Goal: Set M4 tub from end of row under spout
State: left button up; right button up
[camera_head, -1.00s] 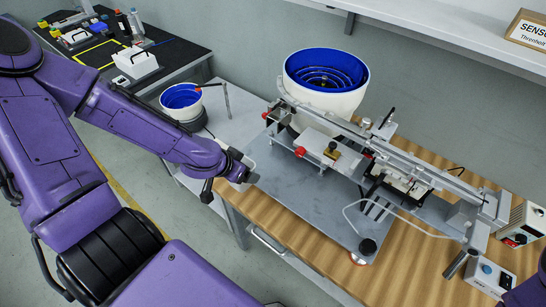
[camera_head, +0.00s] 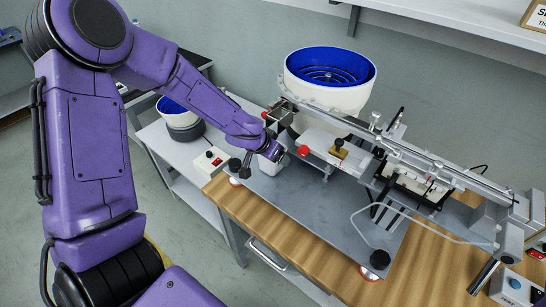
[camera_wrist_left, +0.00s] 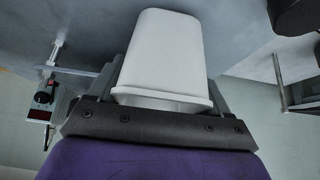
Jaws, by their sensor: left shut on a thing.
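A plain white tub (camera_wrist_left: 165,55) fills the middle of the left wrist view, clasped between the fingers of my left gripper (camera_wrist_left: 165,95). In the head view the left gripper (camera_head: 268,148) is over the left end of the grey base plate, left of the red knobs and in front of the large feeder bowl. Only a small part of the tub (camera_head: 272,154) shows there, partly covered by the gripper. I cannot tell whether the tub touches the plate. I cannot clearly make out the spout or any M4 label. My right gripper is out of view.
The large white feeder bowl with blue inside (camera_head: 327,80) stands behind. The gantry rail (camera_head: 435,165) runs rightward over the grey plate (camera_head: 300,205). A small box with a red switch (camera_head: 212,160) and a smaller blue-lined bowl (camera_head: 178,112) are left. The plate's front is mostly clear.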

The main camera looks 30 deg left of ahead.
pick_arm(q)
jog(key=shift+w+a+f, duration=0.1)
jog(key=shift+f, duration=0.15)
jog(key=o, duration=1)
jog(key=shift+c, duration=0.2)
jog(key=p+v, duration=0.5)
jog(key=v, duration=0.7)
